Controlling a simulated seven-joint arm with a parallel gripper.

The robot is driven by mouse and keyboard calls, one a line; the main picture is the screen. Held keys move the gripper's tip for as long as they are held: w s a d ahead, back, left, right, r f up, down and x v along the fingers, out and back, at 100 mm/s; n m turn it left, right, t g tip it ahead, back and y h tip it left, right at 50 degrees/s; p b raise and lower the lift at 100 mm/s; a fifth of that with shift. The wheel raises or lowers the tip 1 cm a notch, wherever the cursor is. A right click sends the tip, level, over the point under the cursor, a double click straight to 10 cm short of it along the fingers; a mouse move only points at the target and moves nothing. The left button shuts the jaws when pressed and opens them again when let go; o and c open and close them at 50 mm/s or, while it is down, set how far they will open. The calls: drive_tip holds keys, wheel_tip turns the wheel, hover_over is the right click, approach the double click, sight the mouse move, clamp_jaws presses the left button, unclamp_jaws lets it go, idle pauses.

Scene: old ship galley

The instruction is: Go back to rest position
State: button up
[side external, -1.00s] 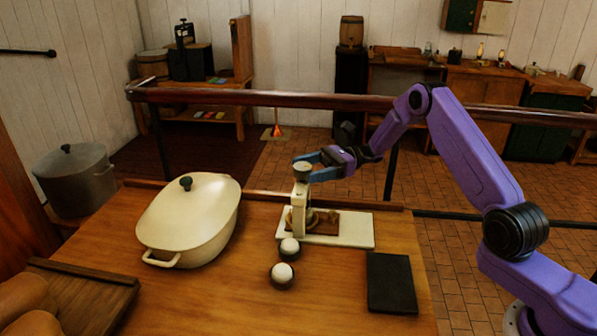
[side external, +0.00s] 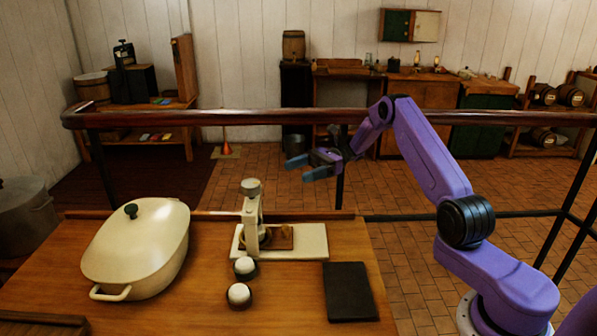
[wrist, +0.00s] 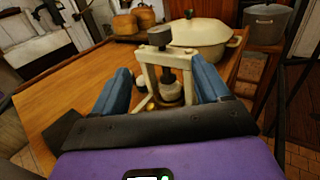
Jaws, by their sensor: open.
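My gripper (side external: 308,168) is open and empty in the side external view. It is in the air above and to the right of a cream press-like device (side external: 252,215), apart from it. The device stands upright on a white base with a brown board, near the table's far edge. In the wrist view my gripper (wrist: 165,88) shows as two blue fingers spread wide, with the device (wrist: 148,75) seen between and beyond them. Nothing is between the fingertips that I can see being held.
A cream lidded pot (side external: 140,250) stands on the wooden table (side external: 200,310). Two white round things in dark cups (side external: 239,295) sit before the device, and a black slab (side external: 351,292) lies at right. A dark red rail (side external: 250,117) runs behind the table.

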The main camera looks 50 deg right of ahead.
drive_tip(key=shift+a, duration=0.1)
drive_tip(key=s+a+r+n+g+h, duration=0.3)
drive_tip(key=s+a+n+g+h, duration=0.85)
drive_tip(key=s+a, duration=0.6)
drive_tip(key=s+d+n+t+h, duration=0.2)
drive_tip(key=s+n+t+h, duration=0.1)
drive_tip(key=s+n, duration=0.7)
drive_tip(key=s+d+n+t+h, duration=0.2)
drive_tip(key=s+n+t, duration=0.3)
drive_tip(key=s+n, duration=0.6)
drive_tip(key=shift+s+d+h, duration=0.35)
drive_tip(key=shift+s+h, duration=0.1)
drive_tip(key=shift+t, duration=0.25)
drive_tip(key=shift+c, duration=0.3)
